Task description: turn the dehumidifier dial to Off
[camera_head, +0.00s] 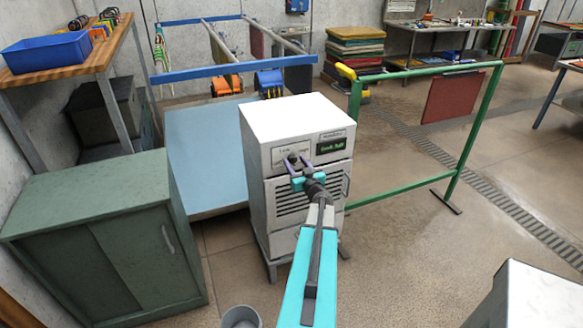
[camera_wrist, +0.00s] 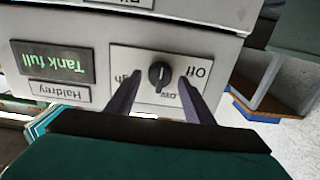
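The dehumidifier (camera_head: 258,190) is a white cabinet standing on the floor in the middle of the head view. Its control panel is upside down in the wrist view. The black dial (camera_wrist: 160,76) sits on a pale plate (camera_wrist: 197,58) marked "Off" at right, "Low" at lower right and a partly hidden word ending "gh" at left. The dial's bar lies roughly up-down in the picture; I cannot tell which end points. My gripper (camera_wrist: 157,88) is open, its fingers on either side of the dial with gaps. In the head view my gripper (camera_head: 297,161) partly hides the dial.
A green "Tank full" display (camera_wrist: 52,63) is lit beside the dial plate. A green cabinet (camera_head: 90,225) stands left of the dehumidifier, a blue platform (camera_head: 205,150) behind it, and a green rail frame (camera_head: 400,196) to the right.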

